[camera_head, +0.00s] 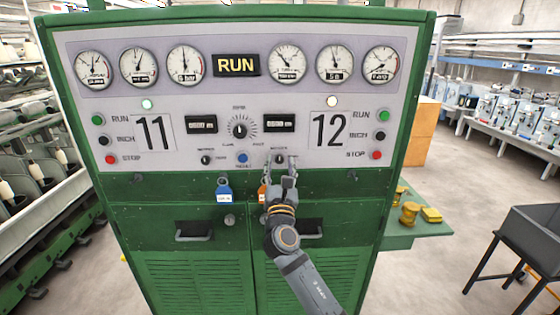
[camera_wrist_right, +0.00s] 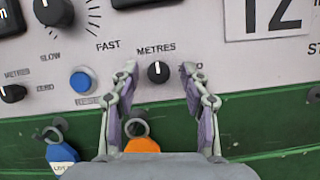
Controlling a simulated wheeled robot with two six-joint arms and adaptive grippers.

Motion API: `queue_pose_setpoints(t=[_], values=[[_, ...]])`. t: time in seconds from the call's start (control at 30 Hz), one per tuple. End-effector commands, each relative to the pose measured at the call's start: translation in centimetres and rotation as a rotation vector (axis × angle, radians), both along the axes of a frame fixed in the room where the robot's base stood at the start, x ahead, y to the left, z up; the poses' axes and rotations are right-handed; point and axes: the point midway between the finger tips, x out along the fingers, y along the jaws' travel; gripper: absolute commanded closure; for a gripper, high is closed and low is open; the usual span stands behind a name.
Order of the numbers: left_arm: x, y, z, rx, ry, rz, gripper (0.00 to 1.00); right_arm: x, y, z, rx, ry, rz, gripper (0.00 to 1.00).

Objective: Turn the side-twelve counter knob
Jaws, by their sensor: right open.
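The side-twelve counter knob is the small black METRES knob (camera_wrist_right: 158,72) right of the blue button. In the head view it sits at the panel's lower middle (camera_head: 280,159), near the large 12 label (camera_head: 331,130). My right gripper (camera_wrist_right: 157,72) is open, with its two fingers on either side of the knob and a gap on each side in the wrist view. In the head view the gripper (camera_head: 280,163) is in front of the panel just below the knob. Whether the fingertips reach the knob's depth I cannot tell. My left gripper is not in view.
A blue button (camera_wrist_right: 84,82) lies left of the knob. An orange tag (camera_wrist_right: 142,146) and a blue tag (camera_wrist_right: 62,154) hang below. The matching side-eleven knob (camera_head: 206,160) is farther left. A green side shelf (camera_head: 412,229) holds yellow parts at right.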

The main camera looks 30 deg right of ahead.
Motion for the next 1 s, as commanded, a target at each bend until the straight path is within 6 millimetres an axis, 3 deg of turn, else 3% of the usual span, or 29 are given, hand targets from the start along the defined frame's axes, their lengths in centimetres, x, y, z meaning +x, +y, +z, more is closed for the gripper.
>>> queue_pose_setpoints(t=[0.27,0.6,1.0], values=[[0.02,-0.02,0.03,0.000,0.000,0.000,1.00,0.19,-0.13,-0.01,0.001,0.000,0.001,0.54],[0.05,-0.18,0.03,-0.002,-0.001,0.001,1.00,0.17,-0.11,0.01,0.001,0.000,0.001,1.00],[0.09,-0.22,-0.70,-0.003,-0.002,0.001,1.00,0.20,-0.06,-0.14,0.053,-0.033,-0.001,1.00]])
